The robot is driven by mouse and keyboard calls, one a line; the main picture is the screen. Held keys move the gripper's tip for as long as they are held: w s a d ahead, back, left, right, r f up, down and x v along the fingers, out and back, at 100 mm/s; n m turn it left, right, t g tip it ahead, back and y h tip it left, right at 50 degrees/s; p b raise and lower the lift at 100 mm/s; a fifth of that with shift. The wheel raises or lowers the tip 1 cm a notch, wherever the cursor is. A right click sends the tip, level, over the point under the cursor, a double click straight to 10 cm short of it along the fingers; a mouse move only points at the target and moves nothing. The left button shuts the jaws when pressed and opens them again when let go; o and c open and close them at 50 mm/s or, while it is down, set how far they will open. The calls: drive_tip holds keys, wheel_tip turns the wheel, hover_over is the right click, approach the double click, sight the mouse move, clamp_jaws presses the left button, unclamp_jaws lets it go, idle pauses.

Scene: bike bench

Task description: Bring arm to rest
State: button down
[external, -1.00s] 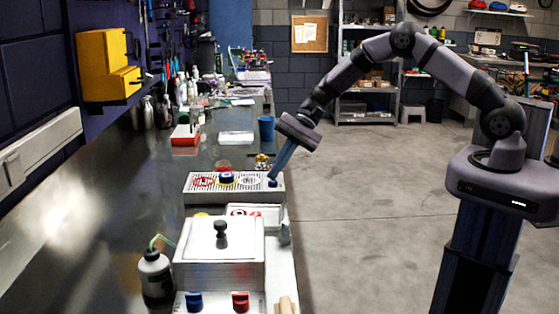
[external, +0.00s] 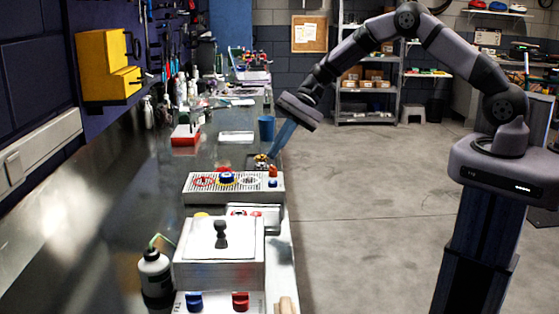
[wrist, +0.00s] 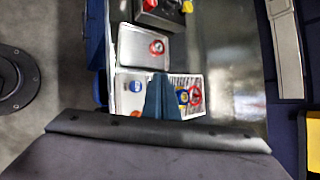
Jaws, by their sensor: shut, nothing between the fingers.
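My gripper (external: 273,156) is shut and empty, with its blue fingers pointing down and left. In the external view its tips show just above the right end of the slotted grey panel (external: 240,191), near some small brass-coloured parts (external: 260,163). A gap shows between the tips and the panel. My fingers also show shut in the wrist view (wrist: 160,98), covering part of the panel (wrist: 128,93). The arm is still stretched out over the bench edge, with its elbow raised.
The panel carries a blue knob (external: 227,177) and a small orange-red piece (external: 272,171). A lidded grey box (external: 200,250), white bottle (external: 154,272) and blue cup (external: 266,129) stand on the bench (external: 125,190). Open floor (external: 370,200) lies right of the bench.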

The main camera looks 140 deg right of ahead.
idle(0.4)
drive_tip(key=f, duration=0.1)
drive_tip(key=s+f+n+g, duration=0.1)
drive_tip(key=s+f+n, duration=0.1)
drive_tip(key=shift+s+a, duration=0.2)
drive_tip(key=shift+a, duration=0.1)
drive_tip(key=s+a+f+n+g+y, duration=0.2)
drive_tip(key=s+a+f+n+g, duration=0.15)
drive_tip(key=a, duration=0.55)
drive_tip(key=s+a+f+n+g+y, duration=0.2)
drive_tip(key=s+a+f, duration=0.3)
drive_tip(key=a, duration=0.4)
drive_tip(key=w+a+r+n+g+h+b, duration=0.1)
drive_tip(key=w+a+r+n, duration=0.2)
drive_tip(key=a+n, duration=0.3)
drive_tip(key=w+a+r+n+h+b, duration=0.1)
drive_tip(key=w+a+r+n, duration=0.2)
drive_tip(key=a+n, duration=0.4)
drive_tip(key=w+a+r+n+g+h+b, duration=0.1)
drive_tip(key=w+a+r+n, duration=0.2)
drive_tip(key=a, duration=1.6)
drive_tip(key=w+n, duration=0.1)
drive_tip(key=n, duration=0.3)
drive_tip(key=shift+w+r+g+h, duration=0.3)
drive_tip(key=shift+w+g, duration=0.05)
drive_tip(key=shift+a, duration=0.1)
